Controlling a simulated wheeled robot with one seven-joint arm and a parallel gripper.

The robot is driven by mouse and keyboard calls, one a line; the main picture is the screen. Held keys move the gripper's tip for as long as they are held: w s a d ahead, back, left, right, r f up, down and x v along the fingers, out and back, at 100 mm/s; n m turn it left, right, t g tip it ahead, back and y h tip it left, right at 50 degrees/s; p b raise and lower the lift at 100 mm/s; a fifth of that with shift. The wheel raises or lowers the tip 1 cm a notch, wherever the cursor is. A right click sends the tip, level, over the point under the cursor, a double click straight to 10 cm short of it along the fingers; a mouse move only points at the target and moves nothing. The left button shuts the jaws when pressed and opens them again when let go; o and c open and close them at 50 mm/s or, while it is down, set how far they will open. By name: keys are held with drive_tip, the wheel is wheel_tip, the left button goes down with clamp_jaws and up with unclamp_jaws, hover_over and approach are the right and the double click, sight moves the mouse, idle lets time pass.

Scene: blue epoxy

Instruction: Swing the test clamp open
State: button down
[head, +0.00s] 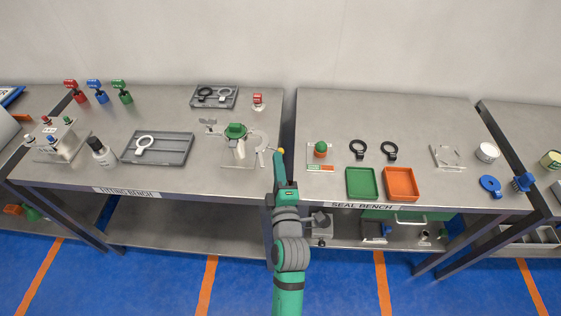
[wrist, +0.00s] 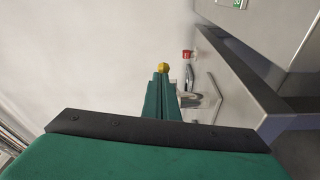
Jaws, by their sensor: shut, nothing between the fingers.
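The test clamp appears to be the fixture on the left bench, with pale curved plates (head: 258,141) beside a green-topped white fitting (head: 236,131). A yellow knob (head: 281,150) shows at its right side, near the bench's right end; what joins it to the plates is too small to tell. My gripper (head: 279,156) is shut and empty, its tips right at the knob. In the wrist view the yellow knob (wrist: 164,68) shows just beyond the closed green fingers (wrist: 160,80). I cannot tell whether they touch. The fingers partly hide the metal parts behind them.
A grey tray (head: 182,158) with a pale ring tool lies left of the fixture. A small red-topped item (head: 257,100) stands behind it. A narrow gap separates this bench from the seal bench (head: 430,115), which holds a green tray (head: 361,196) and an orange tray (head: 415,196).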

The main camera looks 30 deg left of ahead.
drive_tip(key=shift+w+d+r+n+g+y, duration=0.1)
drive_tip(key=shift+w+d+n+g+y, duration=0.2)
drive_tip(key=shift+w+n+g+y, duration=0.15)
